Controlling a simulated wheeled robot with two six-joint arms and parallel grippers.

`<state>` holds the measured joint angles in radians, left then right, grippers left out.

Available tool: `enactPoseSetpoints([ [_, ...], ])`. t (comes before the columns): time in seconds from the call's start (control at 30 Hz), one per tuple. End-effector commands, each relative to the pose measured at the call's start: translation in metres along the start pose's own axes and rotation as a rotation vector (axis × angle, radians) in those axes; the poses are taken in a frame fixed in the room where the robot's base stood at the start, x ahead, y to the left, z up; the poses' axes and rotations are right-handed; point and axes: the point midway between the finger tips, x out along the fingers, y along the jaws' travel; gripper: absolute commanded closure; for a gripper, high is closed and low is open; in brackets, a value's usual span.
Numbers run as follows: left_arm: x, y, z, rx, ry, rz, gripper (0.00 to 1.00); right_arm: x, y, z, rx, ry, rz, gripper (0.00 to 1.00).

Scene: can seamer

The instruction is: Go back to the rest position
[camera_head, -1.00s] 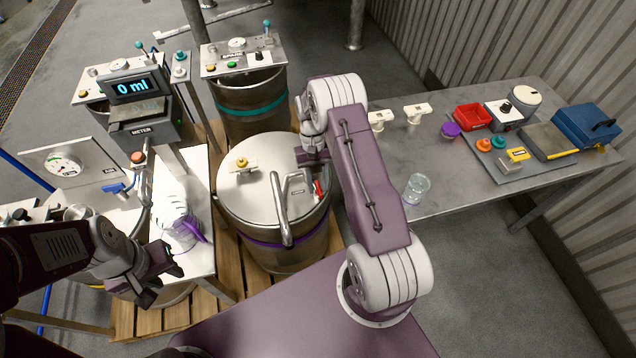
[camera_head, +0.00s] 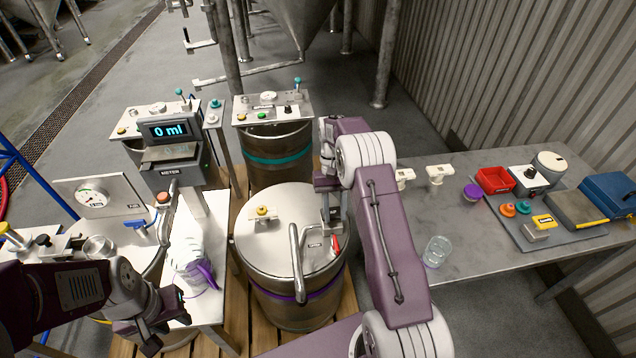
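My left gripper (camera_head: 172,322) is at the lower left, in front of the white table. Its dark jaws look apart, with nothing seen between them. A white jug with a purple handle (camera_head: 193,268) stands just beyond it; I cannot tell if they touch. My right gripper (camera_head: 331,214) points down over the right side of the steel drum's lid (camera_head: 270,222), close to a small label and a red lever (camera_head: 335,243). Its two grey fingers show, but their opening and any contact with the lid are unclear.
A meter reading 0 ml (camera_head: 170,135) stands behind the white table. A second drum (camera_head: 275,160) is behind the lidded one. The grey table (camera_head: 460,232) at right holds a clear glass (camera_head: 436,251), a red bin (camera_head: 494,180) and a blue box (camera_head: 612,190).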

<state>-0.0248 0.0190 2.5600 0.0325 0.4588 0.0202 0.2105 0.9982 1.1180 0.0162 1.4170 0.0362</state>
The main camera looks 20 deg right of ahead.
Motion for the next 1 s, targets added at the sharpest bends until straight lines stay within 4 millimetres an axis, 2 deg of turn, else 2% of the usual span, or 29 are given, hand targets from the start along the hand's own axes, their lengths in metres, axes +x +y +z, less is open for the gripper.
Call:
enactPoseSetpoints([
  [0.17, 0.000, 0.000, 0.000, 0.000, 0.000, 0.000, 0.66, -0.002, -0.004, 0.000, -0.008, 0.005, 0.003, 0.68],
  [0.27, 0.000, 0.000, 0.000, 0.000, 0.000, 0.000, 0.66, -0.031, -0.014, 0.000, -0.031, 0.069, 0.008, 0.68],
  [0.3, 0.000, 0.000, 0.000, 0.000, 0.000, 0.000, 0.66, -0.048, -0.020, 0.006, -0.047, 0.099, 0.012, 0.68],
  [0.4, 0.000, 0.000, 0.000, 0.000, 0.000, 0.000, 0.66, -0.074, -0.035, 0.043, -0.089, 0.126, 0.024, 0.68],
  [0.53, 0.000, 0.000, 0.000, 0.000, 0.000, 0.000, 0.66, -0.080, -0.050, 0.092, -0.143, 0.187, 0.033, 0.68],
  [0.67, 0.000, 0.000, 0.000, 0.000, 0.000, 0.000, 0.66, -0.061, -0.056, 0.140, -0.194, 0.270, 0.035, 0.68],
  [0.8, 0.000, 0.000, 0.000, 0.000, 0.000, 0.000, 0.66, -0.016, -0.051, 0.183, -0.229, 0.355, 0.031, 0.68],
  [0.9, 0.000, 0.000, 0.000, 0.000, 0.000, 0.000, 0.66, 0.016, -0.043, 0.201, -0.231, 0.389, 0.027, 0.68],
  [0.97, 0.000, 0.000, 0.000, 0.000, 0.000, 0.000, 0.66, 0.031, -0.040, 0.204, -0.230, 0.404, 0.026, 0.68],
  [1.0, 0.000, 0.000, 0.000, 0.000, 0.000, 0.000, 0.66, 0.032, -0.041, 0.199, -0.231, 0.432, 0.022, 0.68],
])
